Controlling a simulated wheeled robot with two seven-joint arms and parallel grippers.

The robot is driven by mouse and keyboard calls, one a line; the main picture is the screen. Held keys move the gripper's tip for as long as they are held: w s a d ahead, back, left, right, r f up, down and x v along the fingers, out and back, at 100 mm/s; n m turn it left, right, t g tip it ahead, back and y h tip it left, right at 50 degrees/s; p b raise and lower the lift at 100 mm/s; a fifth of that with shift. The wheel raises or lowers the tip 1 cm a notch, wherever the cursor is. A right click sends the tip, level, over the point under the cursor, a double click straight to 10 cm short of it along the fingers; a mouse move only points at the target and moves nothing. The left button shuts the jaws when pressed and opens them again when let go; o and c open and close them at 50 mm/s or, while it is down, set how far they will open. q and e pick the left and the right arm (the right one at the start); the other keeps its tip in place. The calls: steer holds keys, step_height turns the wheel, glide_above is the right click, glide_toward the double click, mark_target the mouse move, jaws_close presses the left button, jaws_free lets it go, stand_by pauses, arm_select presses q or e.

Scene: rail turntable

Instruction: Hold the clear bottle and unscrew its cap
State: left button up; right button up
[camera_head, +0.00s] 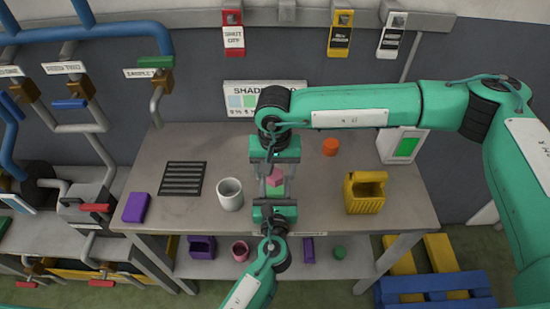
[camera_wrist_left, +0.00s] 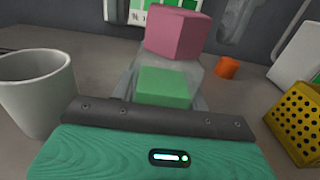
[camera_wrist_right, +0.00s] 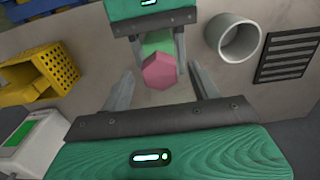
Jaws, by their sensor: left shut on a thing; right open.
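The clear bottle (camera_wrist_left: 190,66) shows in the left wrist view with a pink faceted cap (camera_wrist_left: 178,36) on top and a green block-like part (camera_wrist_left: 164,88) low in it. My left gripper (camera_head: 274,194) is shut on the bottle from the near side. The pink cap also shows in the head view (camera_head: 275,178) and the right wrist view (camera_wrist_right: 160,72). My right gripper (camera_wrist_right: 161,82) is open, its fingers on either side of the cap with gaps visible. In the head view the right gripper (camera_head: 275,168) is just behind and above the bottle.
A white mug (camera_head: 230,195) stands left of the bottle, near a black vent (camera_head: 182,178) and a purple block (camera_head: 135,207). A yellow basket (camera_head: 365,193), an orange cylinder (camera_head: 330,147) and a green-screen device (camera_head: 402,145) are to the right. A sign (camera_head: 240,97) stands behind.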

steer(key=shift+f, duration=0.4)
steer(key=shift+c, duration=0.4)
steer(key=c, duration=1)
steer(key=n, duration=0.6)
steer(key=n, duration=0.6)
steer(key=o, duration=1.1)
steer(key=shift+c, duration=0.2)
